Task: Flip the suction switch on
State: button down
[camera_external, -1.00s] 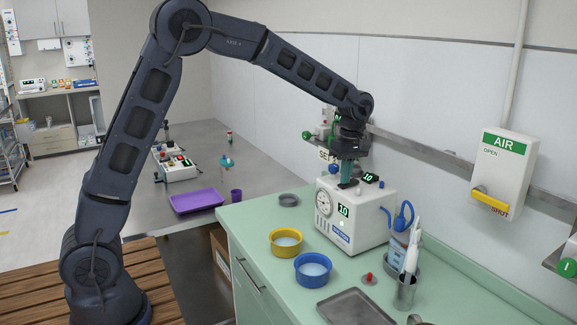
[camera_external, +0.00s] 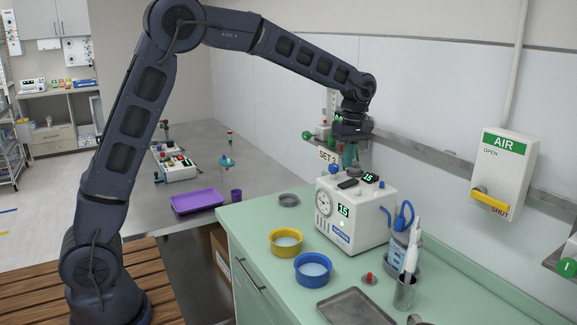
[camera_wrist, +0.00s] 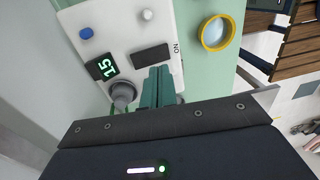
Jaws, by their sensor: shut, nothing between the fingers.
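The suction unit (camera_external: 365,222) is a white box on the green counter, with a round gauge (camera_external: 322,203) and a lit front display (camera_external: 343,211) reading 15. A dark switch (camera_external: 348,183) lies on its top; in the wrist view the switch (camera_wrist: 150,57) is a black rectangle with "ON" lettering beside it. I cannot tell which way it is tilted. My gripper (camera_external: 349,166) points down just above the switch, apart from it. Its teal fingers are shut and empty; they also show in the wrist view (camera_wrist: 157,72).
On the unit's top are a small display (camera_external: 371,178), a blue knob (camera_external: 334,169) and a grey knob (camera_wrist: 123,95). Yellow (camera_external: 286,243) and blue (camera_external: 313,271) bowls stand in front. A canister with blue tubing (camera_external: 404,217) stands right. A wall rail runs behind.

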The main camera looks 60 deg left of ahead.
notch_tip(320, 180, up, 9)
jog(key=s, duration=0.1)
jog(key=shift+s+r, duration=0.15)
dwell(0.3)
